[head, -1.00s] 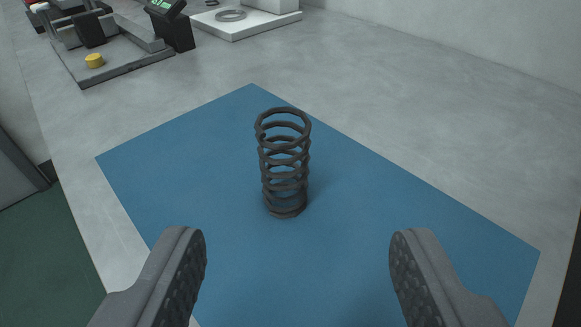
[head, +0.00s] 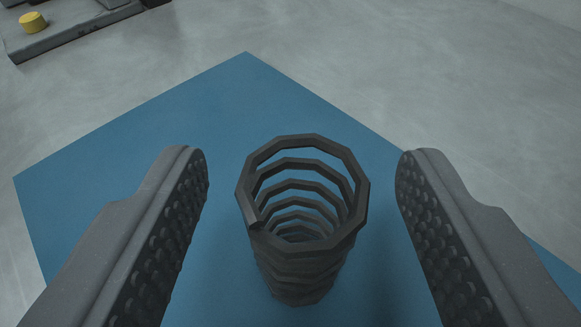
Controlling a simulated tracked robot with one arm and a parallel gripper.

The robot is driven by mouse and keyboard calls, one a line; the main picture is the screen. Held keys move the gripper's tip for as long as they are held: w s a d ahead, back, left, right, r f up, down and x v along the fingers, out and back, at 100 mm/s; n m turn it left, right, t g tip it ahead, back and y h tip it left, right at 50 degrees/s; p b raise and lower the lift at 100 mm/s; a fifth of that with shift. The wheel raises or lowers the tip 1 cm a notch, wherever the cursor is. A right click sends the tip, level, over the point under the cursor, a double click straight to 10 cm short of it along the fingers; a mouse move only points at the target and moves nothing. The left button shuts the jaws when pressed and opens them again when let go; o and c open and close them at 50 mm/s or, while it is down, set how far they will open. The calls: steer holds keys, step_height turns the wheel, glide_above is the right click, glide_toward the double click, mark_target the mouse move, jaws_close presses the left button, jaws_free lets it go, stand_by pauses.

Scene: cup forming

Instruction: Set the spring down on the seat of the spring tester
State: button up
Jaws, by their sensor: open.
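The dark coil spring (head: 300,262) stands upright on the blue mat (head: 110,165). My gripper (head: 302,170) is open, with one padded finger to the left of the spring and one to the right. Gaps show between the spring and both fingers, and neither appears to touch it. I look down into the spring's open top ring. The seat of the spring tester cannot be made out in the current view.
Part of a grey metal base (head: 75,32) with a yellow knob (head: 33,22) shows at the top left, cut off by the frame edge. The grey surface (head: 440,80) beyond the mat is clear.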

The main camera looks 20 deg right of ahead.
mark_target(304, 195)
steer(key=shift+w+d+f, duration=0.15)
steer(key=shift+w+d, duration=0.05)
steer(key=shift+w, duration=0.35)
steer(key=c, duration=1.1)
steer(key=shift+r+p, duration=0.7)
steer(key=shift+r, duration=1)
steer(key=shift+s+r, duration=0.2)
steer(key=s+a+b, duration=0.2)
steer(key=s, duration=0.2)
steer(key=s+a+r+b, duration=0.1)
steer(key=s+a+b, duration=0.1)
steer(key=s, duration=0.3)
steer(key=s+a+b, duration=0.2)
steer(key=s+a, duration=0.2)
steer(key=shift+s+a+r, duration=0.15)
steer(key=shift+a, duration=0.1)
